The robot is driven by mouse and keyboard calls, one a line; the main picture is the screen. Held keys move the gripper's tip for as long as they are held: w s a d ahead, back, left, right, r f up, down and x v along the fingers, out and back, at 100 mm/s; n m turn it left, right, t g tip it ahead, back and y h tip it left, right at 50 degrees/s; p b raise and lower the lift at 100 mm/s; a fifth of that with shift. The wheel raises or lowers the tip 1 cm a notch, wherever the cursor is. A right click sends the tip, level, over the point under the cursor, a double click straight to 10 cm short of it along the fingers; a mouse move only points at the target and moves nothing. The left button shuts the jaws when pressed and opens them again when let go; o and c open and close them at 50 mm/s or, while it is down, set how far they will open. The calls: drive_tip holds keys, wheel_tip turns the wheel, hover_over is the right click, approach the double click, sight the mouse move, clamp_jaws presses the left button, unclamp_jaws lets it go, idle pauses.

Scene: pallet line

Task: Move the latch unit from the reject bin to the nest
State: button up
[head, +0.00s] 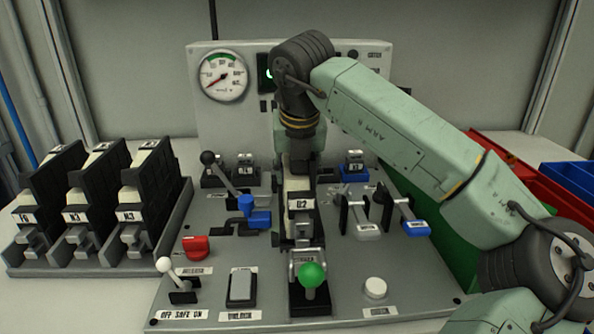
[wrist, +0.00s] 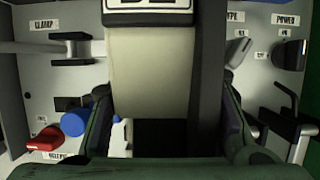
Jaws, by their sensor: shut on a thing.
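The latch unit (head: 299,205) is a tall black and cream block with a label ending in 2. My gripper (wrist: 163,125) is shut on it; in the wrist view the unit (wrist: 150,70) fills the space between the two fingers. In the head view my gripper points down over the middle of the grey panel, and the unit hangs upright behind the green-knobbed lever (head: 313,275). The nest is not clearly visible behind the unit, and I cannot tell whether the unit touches it. A red bin (head: 500,150), possibly the reject bin, is partly hidden by my arm at the right.
A rack (head: 90,262) at the left holds three similar units. Around the held unit stand a blue-based lever (head: 257,214), grey clamp handles (head: 366,222), a red knob (head: 196,246) and a white-tipped switch (head: 165,266). A gauge board (head: 225,120) rises behind. A blue bin (head: 580,178) is at far right.

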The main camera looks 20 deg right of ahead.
drive_tip(key=shift+r, duration=0.1)
drive_tip(key=o, duration=1.5)
drive_tip(key=shift+o, duration=0.2)
drive_tip(key=v, duration=0.7)
drive_tip(key=shift+s+r, duration=0.15)
drive_tip(key=shift+r, duration=0.05)
